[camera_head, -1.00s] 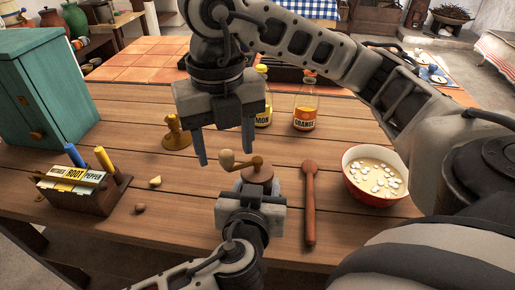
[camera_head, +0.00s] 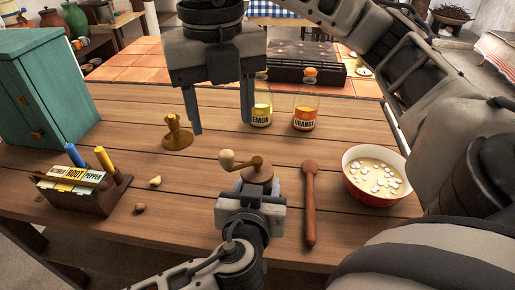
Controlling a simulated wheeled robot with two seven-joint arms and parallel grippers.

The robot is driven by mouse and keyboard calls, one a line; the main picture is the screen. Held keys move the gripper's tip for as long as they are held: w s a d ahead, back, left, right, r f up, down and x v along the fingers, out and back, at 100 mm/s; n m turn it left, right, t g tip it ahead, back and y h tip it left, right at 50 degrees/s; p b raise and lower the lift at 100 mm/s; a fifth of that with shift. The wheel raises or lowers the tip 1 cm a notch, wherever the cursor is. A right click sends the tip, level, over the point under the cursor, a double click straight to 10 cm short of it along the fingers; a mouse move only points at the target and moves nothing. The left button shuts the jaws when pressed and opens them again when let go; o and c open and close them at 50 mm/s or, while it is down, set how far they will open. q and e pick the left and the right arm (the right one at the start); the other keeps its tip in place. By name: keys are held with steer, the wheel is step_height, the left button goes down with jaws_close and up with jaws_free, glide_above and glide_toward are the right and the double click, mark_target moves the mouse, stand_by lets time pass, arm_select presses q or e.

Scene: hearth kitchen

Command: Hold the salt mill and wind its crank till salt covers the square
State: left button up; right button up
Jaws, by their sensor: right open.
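The salt mill (camera_head: 258,174) is a brown wooden body with a crank on top. The crank's pale knob (camera_head: 226,158) points to the left. My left gripper (camera_head: 256,190) comes up from the bottom and is closed around the mill's body, with its fingers mostly hidden. My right gripper (camera_head: 220,112) hangs above and behind the mill, fingers pointing down, open and empty, apart from the crank. I cannot make out the square or any salt on it.
A red bowl (camera_head: 352,186) with white bits stands right, beside a wooden stick (camera_head: 309,205). Lemon (camera_head: 261,112) and orange (camera_head: 304,117) bottles and a yellow-brown stand (camera_head: 177,138) are behind. A packet box (camera_head: 95,198) and teal cabinet (camera_head: 40,90) are left.

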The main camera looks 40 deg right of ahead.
mark_target(231, 160)
arm_select(q)
steer(key=shift+w+a+f, duration=0.1)
steer(key=shift+a+f, duration=0.05)
steer(key=shift+f, duration=0.1)
arm_select(e)
steer(key=shift+f, duration=0.15)
step_height(231, 160, down, 8)
steer(key=shift+r, duration=0.25)
steer(key=shift+s+f, duration=0.2)
steer(key=shift+s, duration=0.45)
steer(key=s+d, duration=0.2)
steer(key=d, duration=0.7)
steer(key=shift+s+d, duration=0.2)
steer(key=shift+d, duration=0.1)
steer(key=shift+r, duration=0.1)
